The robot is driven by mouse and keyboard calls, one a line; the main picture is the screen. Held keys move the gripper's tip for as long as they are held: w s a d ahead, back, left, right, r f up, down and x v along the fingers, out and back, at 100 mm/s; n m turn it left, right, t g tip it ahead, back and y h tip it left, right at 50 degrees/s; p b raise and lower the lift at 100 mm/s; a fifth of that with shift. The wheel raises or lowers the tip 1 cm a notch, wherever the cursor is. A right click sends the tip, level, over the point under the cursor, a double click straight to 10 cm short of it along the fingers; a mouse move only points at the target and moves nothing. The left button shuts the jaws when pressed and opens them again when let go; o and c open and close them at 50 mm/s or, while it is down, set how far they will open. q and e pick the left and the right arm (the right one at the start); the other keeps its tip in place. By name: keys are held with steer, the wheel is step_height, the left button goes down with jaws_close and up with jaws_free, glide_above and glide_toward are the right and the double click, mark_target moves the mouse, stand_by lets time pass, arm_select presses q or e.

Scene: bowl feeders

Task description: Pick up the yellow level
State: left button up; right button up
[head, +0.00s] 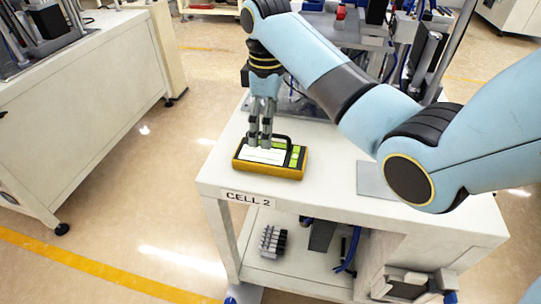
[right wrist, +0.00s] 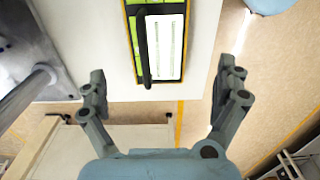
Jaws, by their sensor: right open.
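The yellow level (head: 269,174) lies flat near the front left corner of the white bench top. It has a yellow edge, a dark top with a white panel and green parts, and a black bar handle. My right gripper (head: 260,142) points down just above it and hides part of its top. In the right wrist view the level (right wrist: 163,45) is at the top middle, and my right gripper (right wrist: 163,77) is open with nothing between its fingers. Whether the fingertips touch the level cannot be told. My left gripper is not in view.
The white bench (head: 228,172) carries a CELL 2 label and a grey plate (head: 375,178) at its right. Machinery stands at the bench's back. A lower shelf holds a finned grey part (head: 273,241). Another cabinet (head: 85,110) stands left, across open floor.

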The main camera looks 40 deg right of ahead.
mark_target(268, 152)
step_height(268, 152, down, 10)
steer(key=shift+w+d+r+b, duration=0.1)
steer(key=shift+d+b, duration=0.05)
steer(key=shift+b, duration=0.3)
steer(key=shift+c, duration=0.4)
steer(key=c, duration=1.3)
steer(key=shift+r, duration=0.1)
